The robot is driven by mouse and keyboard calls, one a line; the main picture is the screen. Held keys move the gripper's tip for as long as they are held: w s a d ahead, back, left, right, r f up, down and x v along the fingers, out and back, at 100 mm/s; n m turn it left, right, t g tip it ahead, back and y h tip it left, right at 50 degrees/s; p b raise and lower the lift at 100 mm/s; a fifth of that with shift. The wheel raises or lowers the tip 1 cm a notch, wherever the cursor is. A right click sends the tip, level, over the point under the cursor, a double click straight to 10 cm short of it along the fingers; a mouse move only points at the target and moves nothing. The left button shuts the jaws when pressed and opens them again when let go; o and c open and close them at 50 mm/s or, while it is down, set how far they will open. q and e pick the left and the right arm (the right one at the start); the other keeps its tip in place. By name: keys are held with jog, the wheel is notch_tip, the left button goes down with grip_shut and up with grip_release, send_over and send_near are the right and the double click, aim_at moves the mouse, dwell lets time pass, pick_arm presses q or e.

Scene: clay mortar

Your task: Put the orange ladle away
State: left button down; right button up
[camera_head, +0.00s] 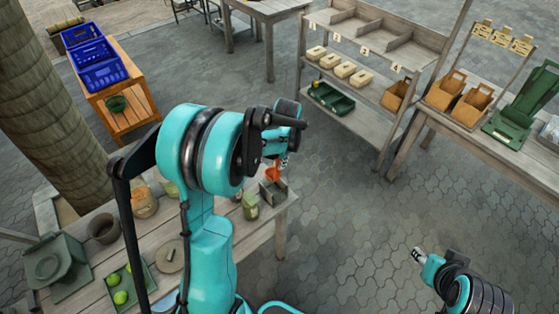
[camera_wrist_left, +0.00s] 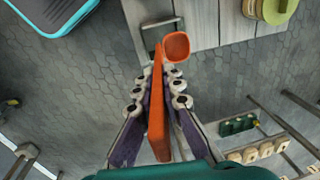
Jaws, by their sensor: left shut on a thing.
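The orange ladle (camera_wrist_left: 157,105) is held between the two fingers of my left gripper (camera_wrist_left: 160,88) in the left wrist view. Its handle lies along the fingers, and its cup (camera_wrist_left: 177,46) sticks out past the fingertips.
The near wooden table (camera_head: 265,222) also bears a green jar (camera_head: 250,206), a dark bowl (camera_head: 103,228) and a green tray (camera_head: 146,288) with green fruit. A shelf rack (camera_head: 345,105) stands behind, and a side table (camera_head: 480,150) with wooden bins is at right. Paved floor between is free.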

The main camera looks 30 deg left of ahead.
pick_arm(q)
notch_tip(320, 180, down, 11)
jog(key=b, duration=0.8)
jog(key=c, duration=1.6)
grip_release()
jog(key=shift+s+d+r, duration=0.1)
jog(key=shift+d+r, duration=0.05)
jog(key=shift+r, duration=1.2)
jog(key=shift+s+d+r, duration=0.15)
jog(key=shift+d+r, duration=0.05)
jog(key=shift+r, duration=1.1)
jog(key=shift+s+d+r, duration=0.1)
jog(key=shift+d+r, duration=0.05)
jog(key=shift+r, duration=1.2)
